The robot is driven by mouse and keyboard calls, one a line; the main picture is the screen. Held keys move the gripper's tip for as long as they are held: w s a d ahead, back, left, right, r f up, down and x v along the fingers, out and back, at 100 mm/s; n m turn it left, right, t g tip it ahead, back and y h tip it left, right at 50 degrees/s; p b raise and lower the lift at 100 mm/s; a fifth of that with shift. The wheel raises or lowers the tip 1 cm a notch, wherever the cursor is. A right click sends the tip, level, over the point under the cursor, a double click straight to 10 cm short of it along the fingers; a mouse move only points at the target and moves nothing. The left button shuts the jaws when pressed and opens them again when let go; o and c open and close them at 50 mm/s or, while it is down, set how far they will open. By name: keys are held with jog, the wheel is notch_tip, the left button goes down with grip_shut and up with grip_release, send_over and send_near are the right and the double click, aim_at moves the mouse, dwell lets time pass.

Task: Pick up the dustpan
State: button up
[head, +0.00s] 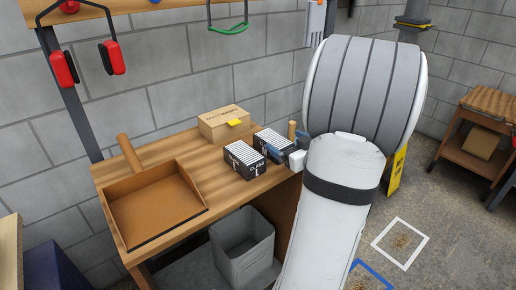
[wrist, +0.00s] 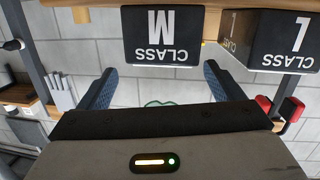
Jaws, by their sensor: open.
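The brown dustpan (head: 152,207) lies on the left end of the wooden workbench (head: 205,146) in the head view, its round handle pointing to the back wall. My gripper (wrist: 159,70) is open and empty in the wrist view, its two blue fingers wide apart. The dustpan is not seen in the wrist view.
Two black-and-white boxes, one marked CLASS M (wrist: 163,37) and one CLASS L (wrist: 270,40), stand near my gripper. A cardboard box (head: 224,123) stands behind them. A grey bin (head: 243,250) is under the bench. Red ear defenders (head: 114,58) hang above the dustpan.

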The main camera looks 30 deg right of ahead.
aim_at(277, 141)
jog(key=s, duration=0.1)
jog(key=s+f+y, duration=0.1)
jog(key=s+t+y+b, duration=0.1)
jog(key=shift+d+f, duration=0.3)
jog(key=shift+f, duration=0.1)
jog(key=shift+w+a+f, duration=0.1)
jog(key=shift+w+a, duration=0.1)
jog(key=shift+w, duration=1.05)
jog(key=shift+w+a, duration=0.15)
jog(key=shift+w, duration=1.1)
jog(key=shift+w+a+f, duration=0.1)
jog(key=shift+w+a, duration=0.1)
jog(key=shift+w, duration=1.05)
jog(key=shift+c, duration=0.5)
jog(key=c, duration=1)
